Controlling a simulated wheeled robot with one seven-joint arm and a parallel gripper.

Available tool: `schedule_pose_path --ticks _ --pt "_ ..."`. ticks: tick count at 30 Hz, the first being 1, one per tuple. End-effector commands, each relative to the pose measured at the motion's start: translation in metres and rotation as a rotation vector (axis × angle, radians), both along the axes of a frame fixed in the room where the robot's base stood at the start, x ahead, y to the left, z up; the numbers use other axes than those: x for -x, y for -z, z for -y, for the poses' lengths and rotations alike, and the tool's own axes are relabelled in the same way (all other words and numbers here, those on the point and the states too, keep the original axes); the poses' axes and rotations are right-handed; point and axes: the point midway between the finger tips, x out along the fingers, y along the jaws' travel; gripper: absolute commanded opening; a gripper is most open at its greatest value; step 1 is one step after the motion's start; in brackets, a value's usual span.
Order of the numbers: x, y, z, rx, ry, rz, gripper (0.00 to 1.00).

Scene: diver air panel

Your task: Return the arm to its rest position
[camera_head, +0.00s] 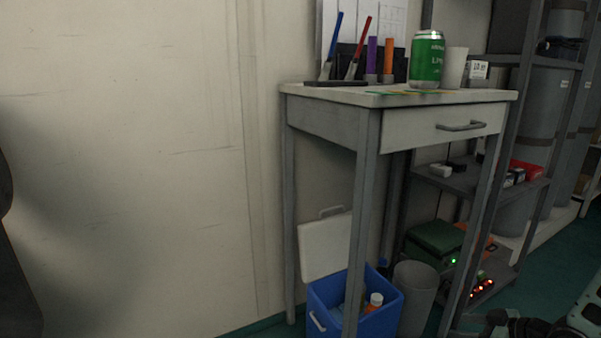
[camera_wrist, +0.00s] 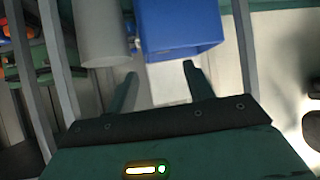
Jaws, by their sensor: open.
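My gripper (camera_wrist: 160,82) shows in the wrist view with its two fingers spread apart and nothing between them. Beyond the fingertips are a blue box (camera_wrist: 182,30) and a grey bin (camera_wrist: 100,35), seen from the opposite way round; they look apart from the fingers. In the head view a part of my arm (camera_head: 585,315) shows at the lower right corner, and the fingers cannot be made out there.
A table (camera_head: 320,128) with a shut drawer (camera_head: 445,126) holds a green can (camera_head: 427,60), a white cup (camera_head: 454,68) and pens. Under it stand the blue box (camera_head: 325,310), lid open, with bottles inside, and the grey bin (camera_head: 413,295). Shelving (camera_head: 530,60) stands right; the left wall is bare.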

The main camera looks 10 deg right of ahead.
Motion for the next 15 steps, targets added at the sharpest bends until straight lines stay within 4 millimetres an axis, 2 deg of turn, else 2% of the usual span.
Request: schedule_pose_path --ticks 8,15 --pt "-0.021 -0.024 -0.022 0.089 -0.029 -0.090 0.52" --pt "-0.039 -0.064 -0.062 0.205 -0.050 -0.213 0.52"
